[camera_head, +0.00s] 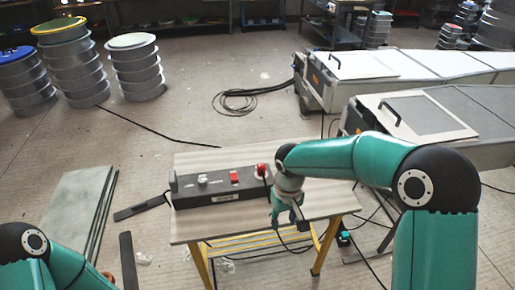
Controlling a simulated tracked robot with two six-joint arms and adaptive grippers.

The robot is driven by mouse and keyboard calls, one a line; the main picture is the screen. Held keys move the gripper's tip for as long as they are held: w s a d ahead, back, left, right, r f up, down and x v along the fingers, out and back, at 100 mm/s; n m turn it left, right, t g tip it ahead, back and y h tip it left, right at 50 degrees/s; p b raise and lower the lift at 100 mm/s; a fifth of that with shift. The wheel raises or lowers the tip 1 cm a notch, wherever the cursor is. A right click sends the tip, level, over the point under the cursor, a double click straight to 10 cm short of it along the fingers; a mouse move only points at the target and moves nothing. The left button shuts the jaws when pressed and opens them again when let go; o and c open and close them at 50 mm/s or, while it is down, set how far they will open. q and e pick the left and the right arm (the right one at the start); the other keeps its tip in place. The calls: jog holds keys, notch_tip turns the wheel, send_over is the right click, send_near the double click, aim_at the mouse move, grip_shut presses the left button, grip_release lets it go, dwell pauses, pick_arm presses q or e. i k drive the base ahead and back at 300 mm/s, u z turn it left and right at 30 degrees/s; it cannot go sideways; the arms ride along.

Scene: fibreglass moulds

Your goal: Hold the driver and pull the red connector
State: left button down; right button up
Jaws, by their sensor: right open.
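The driver, a long dark grey box (215,188), lies on a light wooden-topped table (205,223). A red connector (261,169) sits at its right end, with a dark cable by it. A red switch-like part (234,177) and a pale knob (202,180) show on its top. My right gripper (288,220) is open and points down just right of the driver's right end, near the red connector. It seems apart from the connector. My left arm shows at the lower left, but its gripper is out of view.
The table stands on yellow legs (262,243). Grey boards (75,215) lie on the floor at the left. Stacked metal drums (136,65) stand at the upper left. Large grey-white cases (420,110) stand at the right. Cables (237,100) coil on the floor behind the table.

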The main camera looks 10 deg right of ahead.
aim_at(261, 166)
jog(key=i, duration=1)
